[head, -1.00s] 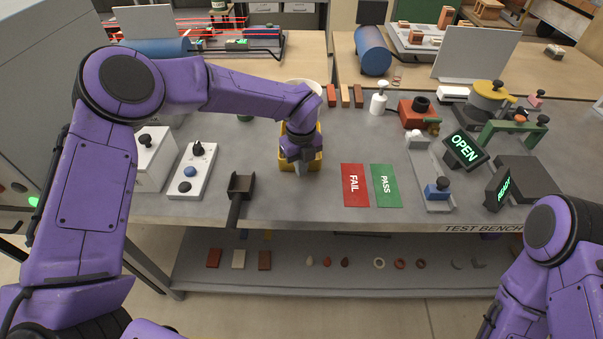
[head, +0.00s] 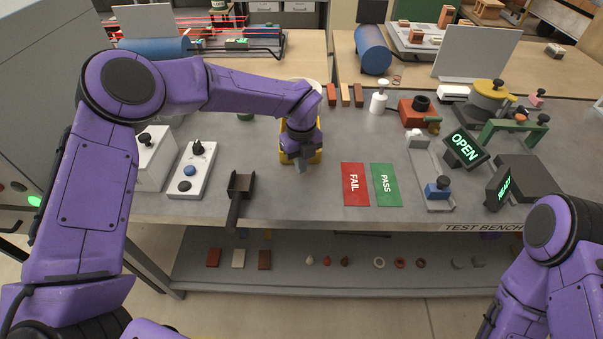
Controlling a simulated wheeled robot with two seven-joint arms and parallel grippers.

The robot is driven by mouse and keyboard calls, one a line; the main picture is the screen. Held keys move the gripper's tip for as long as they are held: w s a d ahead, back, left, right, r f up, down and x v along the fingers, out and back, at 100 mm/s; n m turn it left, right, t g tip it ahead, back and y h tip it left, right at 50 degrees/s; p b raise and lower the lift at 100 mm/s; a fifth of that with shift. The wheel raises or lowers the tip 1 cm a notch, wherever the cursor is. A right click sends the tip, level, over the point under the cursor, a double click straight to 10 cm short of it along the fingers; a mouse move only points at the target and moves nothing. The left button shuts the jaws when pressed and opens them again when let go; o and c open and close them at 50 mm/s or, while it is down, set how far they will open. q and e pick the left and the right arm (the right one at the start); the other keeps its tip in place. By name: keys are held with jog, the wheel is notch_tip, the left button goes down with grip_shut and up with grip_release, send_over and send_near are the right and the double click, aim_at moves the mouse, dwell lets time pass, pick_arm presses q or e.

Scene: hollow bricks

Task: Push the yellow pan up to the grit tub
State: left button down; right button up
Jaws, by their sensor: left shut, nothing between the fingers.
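The yellow pan (head: 285,156) sits on the grey bench left of centre, mostly hidden under my left forearm and hand. My left gripper (head: 301,166) is shut and empty, pointing down at the near side of the pan. It looks to be against or just over the pan's near edge; I cannot tell which. A pale round tub (head: 312,83), apparently the grit tub, stands behind the pan, with only part of its rim showing past my arm. Whether pan and tub touch is hidden. My right arm shows at the lower right, its gripper out of view.
A dark holder with a handle (head: 240,185) and a white control box (head: 192,172) stand to the left. Red FAIL (head: 355,185) and green PASS (head: 386,185) cards lie to the right. Several brick bars (head: 345,94) and a white bottle (head: 379,98) stand at the back.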

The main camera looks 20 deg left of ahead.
pick_arm(q)
jog(key=shift+s, duration=0.15)
notch_tip(320, 180, up, 9)
jog(key=p, duration=0.5)
jog(key=shift+p, duration=0.35)
